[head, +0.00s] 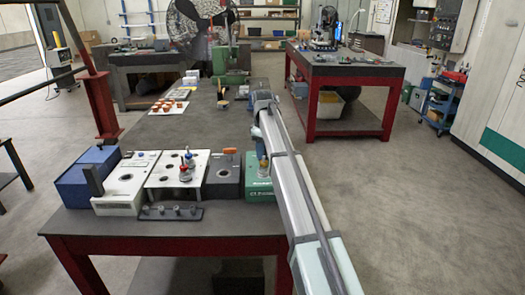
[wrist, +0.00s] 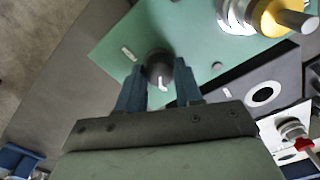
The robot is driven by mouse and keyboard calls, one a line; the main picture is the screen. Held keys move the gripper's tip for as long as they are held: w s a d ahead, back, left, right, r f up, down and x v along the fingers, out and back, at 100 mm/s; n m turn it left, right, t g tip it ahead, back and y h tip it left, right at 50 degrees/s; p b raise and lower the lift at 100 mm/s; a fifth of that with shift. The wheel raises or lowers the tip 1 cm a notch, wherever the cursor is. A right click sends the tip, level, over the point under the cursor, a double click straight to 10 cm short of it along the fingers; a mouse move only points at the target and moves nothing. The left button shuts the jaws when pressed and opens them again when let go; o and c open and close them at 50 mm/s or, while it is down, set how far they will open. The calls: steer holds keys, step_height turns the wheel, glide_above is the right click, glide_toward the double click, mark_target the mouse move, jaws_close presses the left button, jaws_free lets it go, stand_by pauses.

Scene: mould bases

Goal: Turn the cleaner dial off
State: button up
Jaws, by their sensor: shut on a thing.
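The cleaner is a green box (head: 259,187) at the right front of the near bench; its green top (wrist: 190,32) fills the upper part of the wrist view. The dial (wrist: 159,66) is a round dark knob with a white pointer mark on its near side. A short white mark (wrist: 128,54) lies on the green panel to its left. My gripper (wrist: 160,80) is shut on the dial, with one blue-grey finger on each side of it. In the head view my arm hides the dial and my gripper.
A yellow-collared metal part (wrist: 275,18) stands on the cleaner close to the dial. A dark box (head: 223,176) and a white box (head: 177,170) with small bottles stand to the left. A dark rack (head: 171,212) lies along the bench front.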

steer(key=shift+n, duration=0.6)
steer(key=o, duration=1)
step_height(320, 180, up, 14)
steer(key=shift+f, duration=0.1)
stand_by(0.4)
